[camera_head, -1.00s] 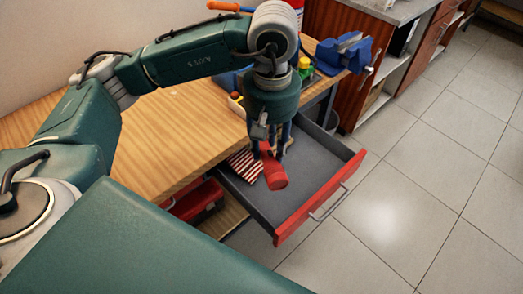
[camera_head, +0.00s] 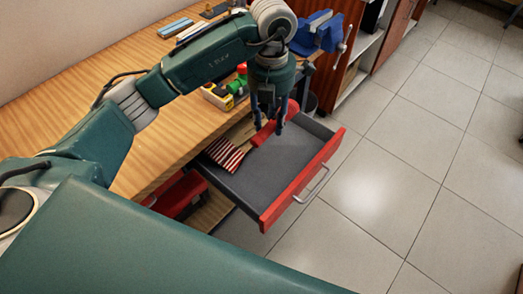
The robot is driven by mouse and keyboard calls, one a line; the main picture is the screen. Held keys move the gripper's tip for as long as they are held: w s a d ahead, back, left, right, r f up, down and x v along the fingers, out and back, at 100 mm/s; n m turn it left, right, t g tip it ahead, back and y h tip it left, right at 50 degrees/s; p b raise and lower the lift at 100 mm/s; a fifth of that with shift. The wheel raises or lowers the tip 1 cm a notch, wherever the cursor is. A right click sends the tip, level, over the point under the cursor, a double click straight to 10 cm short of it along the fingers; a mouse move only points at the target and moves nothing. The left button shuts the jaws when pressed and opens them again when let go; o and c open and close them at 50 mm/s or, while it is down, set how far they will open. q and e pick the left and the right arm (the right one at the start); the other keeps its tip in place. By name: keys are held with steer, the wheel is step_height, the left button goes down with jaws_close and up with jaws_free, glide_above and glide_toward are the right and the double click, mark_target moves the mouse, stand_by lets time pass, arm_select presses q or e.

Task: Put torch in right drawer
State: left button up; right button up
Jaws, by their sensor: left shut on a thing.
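My left gripper (camera_head: 269,128) is shut on the red torch (camera_head: 263,135), which lies crosswise between its fingers and is partly hidden by them. The torch is over the far part of the open right drawer (camera_head: 262,178), close to the bench side. I cannot tell whether it touches the drawer floor. The drawer is grey inside with a red front (camera_head: 305,177) and a metal handle. A red-and-white striped cloth (camera_head: 224,154) lies at its left inner side. My right gripper is not in view.
The wooden bench top (camera_head: 140,145) holds a yellow, red and green item (camera_head: 220,95) and a blue vise (camera_head: 319,33). A red box (camera_head: 177,196) sits below the bench, left of the drawer. The near drawer floor is bare. Open tiled floor (camera_head: 395,180) lies right.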

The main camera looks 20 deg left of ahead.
arm_select(q)
steer(key=p, duration=0.2)
glide_above(268, 163)
step_height(268, 163, down, 12)
steer(key=shift+r, duration=0.2)
step_height(268, 163, down, 5)
steer(key=shift+w+r, duration=0.1)
steer(key=o, duration=1.3)
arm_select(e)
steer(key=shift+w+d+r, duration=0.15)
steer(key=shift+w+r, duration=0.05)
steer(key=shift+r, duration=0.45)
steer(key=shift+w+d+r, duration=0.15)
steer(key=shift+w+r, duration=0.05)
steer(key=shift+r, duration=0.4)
